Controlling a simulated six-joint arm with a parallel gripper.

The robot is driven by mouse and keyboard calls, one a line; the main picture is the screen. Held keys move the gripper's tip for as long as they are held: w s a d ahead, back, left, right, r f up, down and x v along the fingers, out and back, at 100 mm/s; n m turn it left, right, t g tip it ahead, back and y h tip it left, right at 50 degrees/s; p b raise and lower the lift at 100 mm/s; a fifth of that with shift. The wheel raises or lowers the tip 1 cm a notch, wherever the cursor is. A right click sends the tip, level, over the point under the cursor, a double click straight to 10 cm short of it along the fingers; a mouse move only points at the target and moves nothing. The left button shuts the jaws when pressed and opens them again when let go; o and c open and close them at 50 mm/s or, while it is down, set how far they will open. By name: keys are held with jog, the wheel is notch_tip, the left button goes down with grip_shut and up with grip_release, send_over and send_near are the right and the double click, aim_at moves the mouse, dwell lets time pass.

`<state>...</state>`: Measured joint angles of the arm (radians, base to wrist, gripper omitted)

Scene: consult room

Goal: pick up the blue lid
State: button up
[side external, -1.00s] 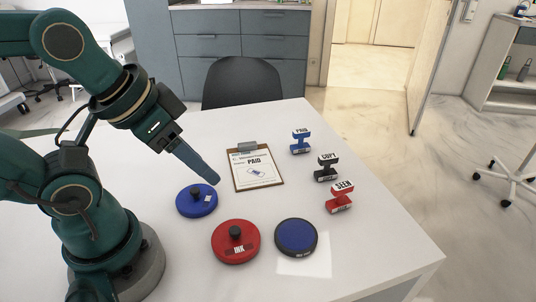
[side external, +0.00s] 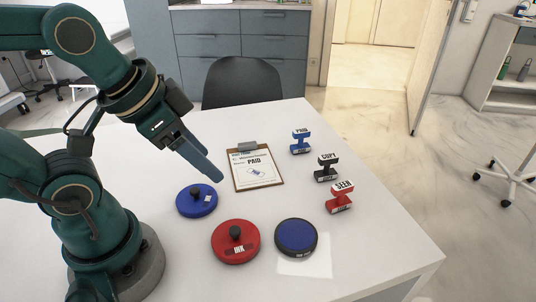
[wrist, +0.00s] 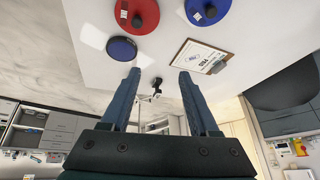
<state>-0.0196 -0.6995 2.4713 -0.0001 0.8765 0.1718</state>
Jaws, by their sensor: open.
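The blue lid (side external: 191,206) is a round disc with a black knob and a small white label, flat on the white table. In the wrist view the blue lid (wrist: 216,8) is at the top edge, partly cut off. My gripper (side external: 220,176) is open and empty, in the air above the table, beyond the lid and slightly to its right in the side view. In the wrist view my gripper (wrist: 157,73) has its two fingers spread, and the lid is not between them.
A red lid (side external: 224,249) with a black knob and a round blue ink pad (side external: 296,237) lie nearer the camera. A clipboard (side external: 243,183) is right of the gripper. Blue (side external: 300,145), black (side external: 325,173) and red (side external: 340,203) stamps stand along the table's right side.

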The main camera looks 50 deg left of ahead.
jog(key=w+a+f+g, duration=0.3)
jog(key=a+f, duration=0.2)
jog(key=a, duration=0.1)
jog(key=n+g, duration=0.2)
jog(key=g, duration=0.1)
send_over(194, 189)
notch_tip(194, 189, down, 4)
jog(key=shift+f, duration=2.55)
grip_shut()
